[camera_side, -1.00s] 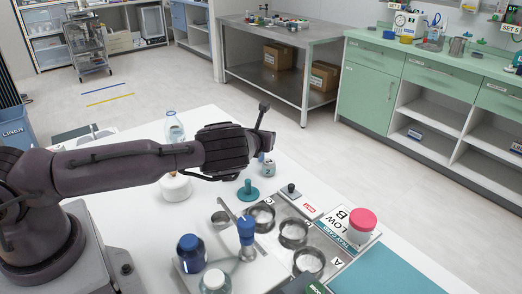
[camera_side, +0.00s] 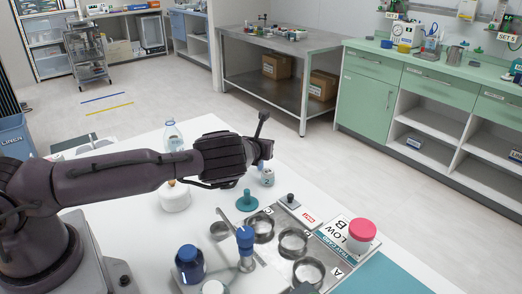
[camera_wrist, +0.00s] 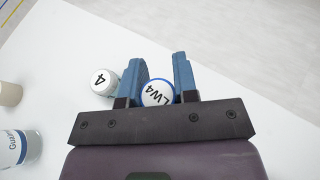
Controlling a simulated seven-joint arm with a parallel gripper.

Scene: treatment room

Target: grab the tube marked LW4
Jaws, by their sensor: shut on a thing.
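The tube marked LW4 (camera_wrist: 156,94) has a white cap with a blue rim and shows in the wrist view. It sits between the two blue fingers of my gripper (camera_wrist: 160,66), which are shut on it. Its body below the cap is hidden. In the side view my gripper (camera_side: 263,158) is low over the white table's far part. A small white tube (camera_side: 267,178) shows just below the gripper there; I cannot tell which tube it is.
A white cap ending in 4 (camera_wrist: 103,82) stands close beside the left finger. A labelled jar (camera_wrist: 18,148) and a tan item (camera_wrist: 9,94) are farther left.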

